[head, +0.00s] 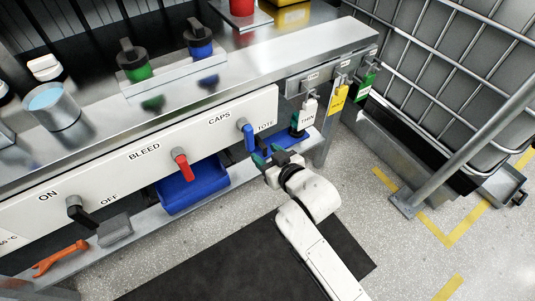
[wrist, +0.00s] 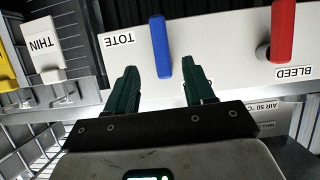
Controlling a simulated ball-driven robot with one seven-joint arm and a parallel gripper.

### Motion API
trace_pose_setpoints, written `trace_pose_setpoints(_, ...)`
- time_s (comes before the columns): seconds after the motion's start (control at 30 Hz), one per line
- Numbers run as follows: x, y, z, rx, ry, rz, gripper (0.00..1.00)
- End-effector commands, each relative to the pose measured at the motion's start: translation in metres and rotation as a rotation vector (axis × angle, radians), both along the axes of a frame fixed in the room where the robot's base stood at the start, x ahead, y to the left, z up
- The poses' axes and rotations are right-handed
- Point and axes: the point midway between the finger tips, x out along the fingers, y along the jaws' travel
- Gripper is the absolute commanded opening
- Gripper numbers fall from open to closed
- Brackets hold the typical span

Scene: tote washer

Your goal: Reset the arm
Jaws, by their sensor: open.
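My white arm reaches in from the lower right in the head view. My gripper (head: 270,157) is in front of the right end of the white panel, just below the blue lever (head: 248,136) near the TOTE label. In the wrist view, its two green fingers (wrist: 165,88) are apart. The blue lever (wrist: 161,46) shows above and between the fingertips in that picture. I see nothing held between the fingers. Whether a finger touches the lever or panel I cannot tell.
A red lever (head: 184,166) and a black lever (head: 79,212) sit along the panel. THIN (head: 306,115), yellow (head: 339,94) and green (head: 367,81) tags hang right of my gripper. A wire cage (head: 440,50) stands at right. Floor around the dark mat (head: 250,268) is open.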

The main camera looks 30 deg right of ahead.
Motion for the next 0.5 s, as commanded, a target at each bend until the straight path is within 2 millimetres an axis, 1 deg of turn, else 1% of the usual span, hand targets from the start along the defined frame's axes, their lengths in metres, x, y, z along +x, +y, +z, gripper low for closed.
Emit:
trace_pose_setpoints(0.4,0.0,0.0,0.0,0.0,0.001,0.0,0.53)
trace_pose_setpoints(0.47,-0.005,-0.002,-0.002,-0.002,0.024,-0.005,0.53)
trace_pose_setpoints(0.5,-0.01,-0.004,-0.003,-0.003,0.051,-0.01,0.53)
